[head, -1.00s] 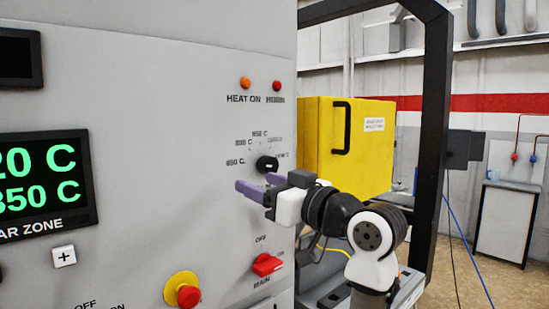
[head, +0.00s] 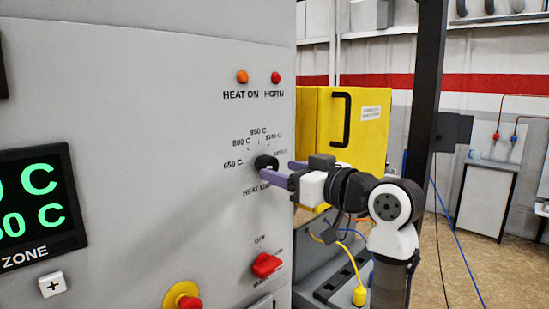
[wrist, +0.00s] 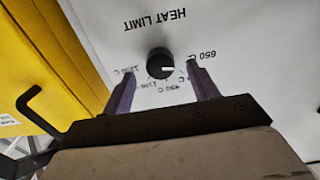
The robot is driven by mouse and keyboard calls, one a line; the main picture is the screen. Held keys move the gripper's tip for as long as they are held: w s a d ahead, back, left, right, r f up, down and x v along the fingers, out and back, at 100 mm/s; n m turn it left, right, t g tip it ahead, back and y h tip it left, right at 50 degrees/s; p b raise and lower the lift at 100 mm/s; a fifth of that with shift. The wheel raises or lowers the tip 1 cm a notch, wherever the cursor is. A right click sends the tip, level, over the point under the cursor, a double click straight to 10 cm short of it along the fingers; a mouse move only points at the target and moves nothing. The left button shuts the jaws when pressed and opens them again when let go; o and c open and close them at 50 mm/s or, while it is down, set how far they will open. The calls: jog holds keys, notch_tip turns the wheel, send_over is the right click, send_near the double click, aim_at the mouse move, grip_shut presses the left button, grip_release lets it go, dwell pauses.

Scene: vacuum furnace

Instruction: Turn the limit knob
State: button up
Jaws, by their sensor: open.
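The limit knob (head: 265,163) is a small black round knob on the grey furnace panel, with temperature marks from 650 C upward around it. In the wrist view the knob (wrist: 160,63) shows a white pointer line, and the label HEAT LIMIT appears upside down beyond it. My gripper (head: 276,171) is at the panel just right of the knob, its purple fingers apart. In the wrist view my gripper (wrist: 160,92) is open, with one finger to each side of the knob's near side. No finger contact with the knob shows.
A red main switch (head: 266,264) and a red and yellow emergency button (head: 184,297) sit lower on the panel. A green-digit display (head: 38,205) is at left. A yellow cabinet (head: 325,120) with a black handle stands behind, right of the panel.

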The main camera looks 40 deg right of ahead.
aim_at(273, 168)
jog(key=shift+w+a+p, duration=0.15)
jog(key=shift+w+p, duration=0.3)
jog(key=shift+w, duration=1.25)
jog(key=c, duration=1)
